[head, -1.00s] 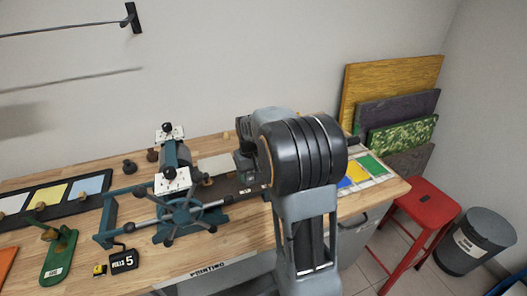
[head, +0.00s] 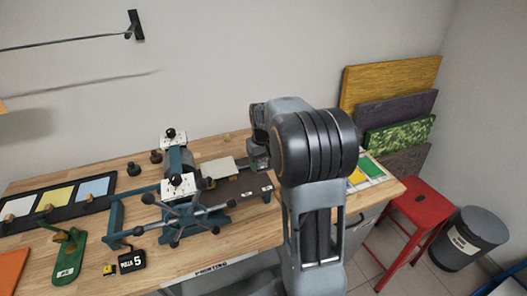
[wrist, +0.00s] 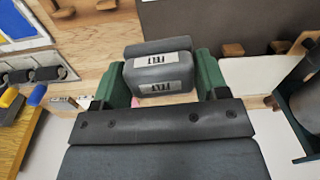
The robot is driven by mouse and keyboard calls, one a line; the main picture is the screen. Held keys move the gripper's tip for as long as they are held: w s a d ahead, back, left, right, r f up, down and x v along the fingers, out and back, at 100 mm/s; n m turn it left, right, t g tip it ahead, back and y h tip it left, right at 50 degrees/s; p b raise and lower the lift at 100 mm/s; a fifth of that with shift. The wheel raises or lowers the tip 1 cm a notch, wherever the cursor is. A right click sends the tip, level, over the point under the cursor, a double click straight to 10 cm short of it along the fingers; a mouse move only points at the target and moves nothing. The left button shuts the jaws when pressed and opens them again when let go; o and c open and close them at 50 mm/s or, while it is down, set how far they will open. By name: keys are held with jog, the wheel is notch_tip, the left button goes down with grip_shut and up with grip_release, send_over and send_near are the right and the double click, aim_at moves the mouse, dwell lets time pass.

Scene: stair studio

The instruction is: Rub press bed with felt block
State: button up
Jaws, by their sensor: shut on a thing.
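My gripper (wrist: 164,78) is shut on a grey felt block (wrist: 158,72) with white "FELT" labels, held between green fingers in the wrist view. In the head view my gripper (head: 258,148) shows beside my large dark wrist joint; the block cannot be made out there. The press bed (head: 243,188) is a dark flat plate running right from the teal press (head: 180,187). A pale sheet or plate (head: 218,168) lies at its far side. In the wrist view a dark surface, likely the bed (wrist: 205,18), lies beyond the block, which appears apart from it.
A spoked wheel (head: 178,212) and a "PULLS 5" counter (head: 130,261) stand at the front. An ink tray (head: 60,200) lies left, colour swatches (head: 368,172) right. A red stool (head: 420,203) and a bin (head: 470,240) stand off the bench's right end.

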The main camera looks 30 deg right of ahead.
jog(key=shift+r+p, duration=0.7)
jog(key=shift+r, duration=0.55)
jog(key=shift+f, duration=0.1)
